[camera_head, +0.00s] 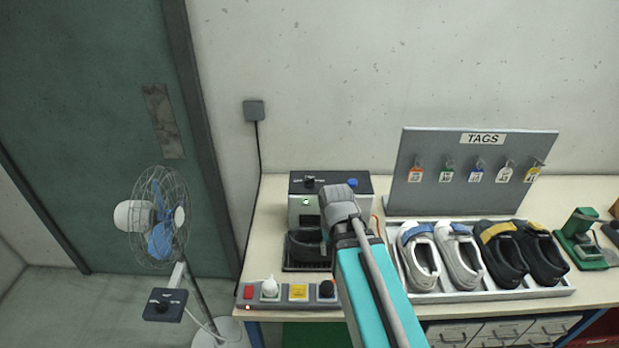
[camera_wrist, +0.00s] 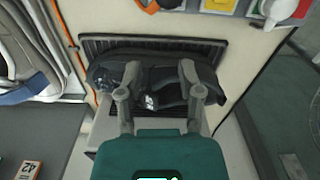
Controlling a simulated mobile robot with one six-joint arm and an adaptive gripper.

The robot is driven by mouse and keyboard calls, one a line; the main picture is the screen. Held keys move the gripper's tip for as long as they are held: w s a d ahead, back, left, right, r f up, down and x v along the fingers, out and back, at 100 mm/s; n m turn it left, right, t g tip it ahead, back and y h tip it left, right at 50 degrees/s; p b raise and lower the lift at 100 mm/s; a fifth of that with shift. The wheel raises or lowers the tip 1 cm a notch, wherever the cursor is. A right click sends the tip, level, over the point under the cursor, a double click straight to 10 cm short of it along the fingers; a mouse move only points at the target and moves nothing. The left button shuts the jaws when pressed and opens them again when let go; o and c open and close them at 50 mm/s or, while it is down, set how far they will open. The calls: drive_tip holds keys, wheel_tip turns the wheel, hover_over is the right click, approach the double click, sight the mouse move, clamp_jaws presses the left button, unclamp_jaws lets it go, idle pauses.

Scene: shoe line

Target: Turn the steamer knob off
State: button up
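The steamer (camera_head: 301,208) is a grey box with a dark top panel at the back left of the bench. A black knob (camera_head: 310,181) and a blue knob (camera_head: 352,183) sit on that panel; its lettering is too small to read. A green light (camera_head: 306,202) glows on its front. A black shoe (camera_head: 304,246) lies before it on a dark grille (camera_wrist: 225,46). My gripper (camera_wrist: 160,80) is open, its fingers apart over the shoe in the wrist view; contact cannot be told. In the head view my arm hides the steamer's right front, and my fingertips are unclear.
A power strip (camera_head: 254,304) with plugs runs along the bench's front left edge. A tray (camera_head: 500,297) of shoes stands to the right, below a tag board (camera_head: 480,205). A fan (camera_head: 160,217) stands on the floor at left. An orange cable (camera_wrist: 62,40) runs beside the grille.

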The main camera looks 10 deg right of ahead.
sight(308, 179)
drive_tip(key=w+a+r+m+p, duration=0.1)
drive_tip(key=w+r+m+p, duration=0.5)
drive_tip(key=w, duration=0.8)
drive_tip(key=w+a+r+m+p, duration=0.1)
drive_tip(key=w+r+m+p, duration=0.6)
drive_tip(key=w+r+p, duration=0.3)
drive_tip(key=w, duration=0.4)
drive_tip(key=shift+w+r, duration=0.2)
drive_tip(key=shift+r, duration=0.15)
drive_tip(key=shift+f, duration=0.1)
wheel_tip(308, 179, down, 14)
drive_tip(key=b, duration=1.3)
drive_tip(key=shift+r+b, duration=0.2)
drive_tip(key=shift+b, duration=0.15)
clamp_jaws()
